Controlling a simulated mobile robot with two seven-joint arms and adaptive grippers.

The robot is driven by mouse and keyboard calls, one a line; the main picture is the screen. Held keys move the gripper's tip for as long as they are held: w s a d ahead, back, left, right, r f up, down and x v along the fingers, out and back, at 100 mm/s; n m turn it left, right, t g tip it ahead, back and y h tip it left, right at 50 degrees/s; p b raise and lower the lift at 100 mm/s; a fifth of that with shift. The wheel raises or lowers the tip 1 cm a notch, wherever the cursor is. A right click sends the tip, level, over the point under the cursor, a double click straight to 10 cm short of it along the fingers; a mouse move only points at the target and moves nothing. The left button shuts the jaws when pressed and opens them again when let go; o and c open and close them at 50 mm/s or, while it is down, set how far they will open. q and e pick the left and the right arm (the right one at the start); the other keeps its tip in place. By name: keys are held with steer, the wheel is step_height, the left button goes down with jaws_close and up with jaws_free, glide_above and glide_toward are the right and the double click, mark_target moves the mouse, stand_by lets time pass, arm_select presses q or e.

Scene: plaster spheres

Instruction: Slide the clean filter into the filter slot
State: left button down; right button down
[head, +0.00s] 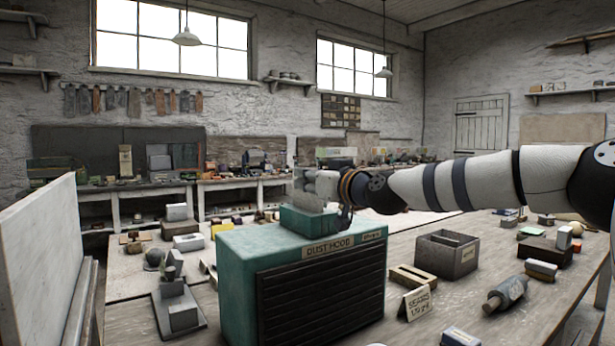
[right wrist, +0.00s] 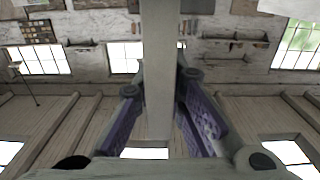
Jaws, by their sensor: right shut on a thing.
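The dust hood (head: 230,270) is a teal box with a dark louvred front and a "DUST HOOD" label, standing on the table. A raised teal collar (head: 308,219) on its top appears to be the filter slot; its opening is hidden from this angle. A pale grey panel, apparently the clean filter (head: 312,192), stands roughly upright directly over the collar. I cannot tell whether its lower edge is inside. My right gripper (head: 336,186) is shut on the panel from the right. In the right wrist view the filter (right wrist: 160,45) runs between the purple-padded fingers (right wrist: 160,95). My left gripper is not in view.
A grey divided box (head: 447,254), a wooden frame (head: 413,276), a small lettered card (head: 415,302) and a dark cylinder (head: 505,293) lie right of the hood. Blocks and a stepped grey piece (head: 180,305) stand left. A pale upright board (head: 38,265) edges the left side.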

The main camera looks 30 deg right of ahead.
steer(key=shift+f, duration=0.75)
steer(key=c, duration=1.6)
jaws_free()
steer(key=shift+r, duration=2)
